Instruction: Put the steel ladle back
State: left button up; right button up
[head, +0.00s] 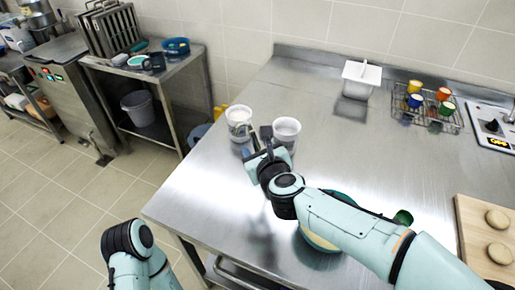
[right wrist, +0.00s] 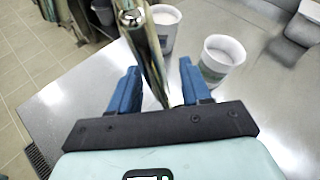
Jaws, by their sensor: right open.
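My right gripper (head: 258,143) is at the front left of the steel table, close to two white tubs. In the right wrist view the blue fingers of my right gripper (right wrist: 155,90) are apart. A long, narrow, shiny greenish-brown piece (right wrist: 148,50) with a round steel end runs between them. It may be the steel ladle, but I cannot tell for sure. The left white tub (head: 239,118) and the right white tub (head: 287,130) stand just beyond the gripper. My left arm shows at the bottom left; its gripper is out of view.
A white container (head: 361,78) stands at the back. A wire rack (head: 428,110) with colored cups is to its right. A cutting board (head: 480,235) with round buns is at the right edge. My right arm partly hides a teal-rimmed bowl (head: 318,240). The table's middle is clear.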

jog(key=p+v, duration=0.1)
jog(key=v, duration=1.1)
jog(key=shift+r, duration=0.1)
